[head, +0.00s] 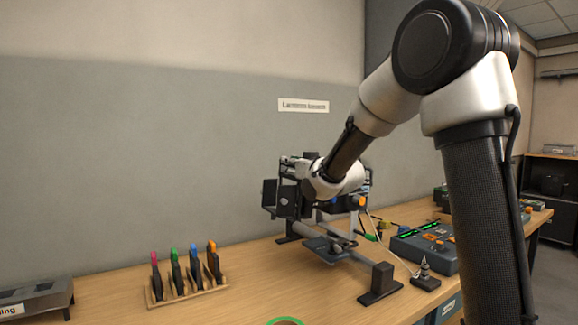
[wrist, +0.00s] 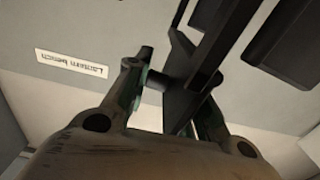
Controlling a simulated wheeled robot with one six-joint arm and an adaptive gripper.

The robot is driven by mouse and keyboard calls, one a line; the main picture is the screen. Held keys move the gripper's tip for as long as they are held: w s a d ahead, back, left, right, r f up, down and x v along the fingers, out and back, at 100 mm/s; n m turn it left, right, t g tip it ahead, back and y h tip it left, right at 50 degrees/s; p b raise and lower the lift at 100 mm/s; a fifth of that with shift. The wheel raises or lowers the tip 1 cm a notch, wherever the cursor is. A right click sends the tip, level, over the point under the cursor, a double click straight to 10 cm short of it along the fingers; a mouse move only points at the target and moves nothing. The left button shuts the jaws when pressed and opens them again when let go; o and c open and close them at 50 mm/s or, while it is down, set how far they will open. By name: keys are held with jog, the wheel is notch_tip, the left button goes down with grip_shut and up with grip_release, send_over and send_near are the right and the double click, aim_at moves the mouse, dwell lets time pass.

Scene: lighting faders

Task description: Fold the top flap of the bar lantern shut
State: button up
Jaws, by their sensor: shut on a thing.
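The bar lantern (head: 288,202) is a black lamp with flaps, mounted on a stand on the wooden bench in the head view. My gripper (head: 292,164) is at its upper part, partly hidden by my own wrist. In the wrist view my gripper (wrist: 165,80) has its fingers closed about a dark piece, which looks like the edge of the black top flap (wrist: 215,45). The flap runs up and to the right from the fingers. Its exact angle to the lantern cannot be told. A dark side flap (head: 269,192) stands at the lantern's left.
A wooden rack (head: 190,290) with several coloured-tipped tools stands left of the lantern. A blue-grey fader console (head: 425,250) is to the right. A black block on a base (head: 381,283) is in front. The wall sign (head: 303,105) hangs behind.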

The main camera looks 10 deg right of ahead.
jog(key=shift+d+f+m, duration=0.2)
jog(key=shift+d+m, duration=0.05)
jog(key=shift+m, duration=0.25)
grip_shut()
jog(key=shift+d+f, duration=0.1)
jog(key=o, duration=0.9)
grip_release()
jog(key=shift+w+d, duration=0.1)
jog(key=shift+s, duration=0.2)
jog(key=v, duration=1.1)
jog(key=shift+s+d, duration=0.1)
jog(key=shift+s, duration=0.2)
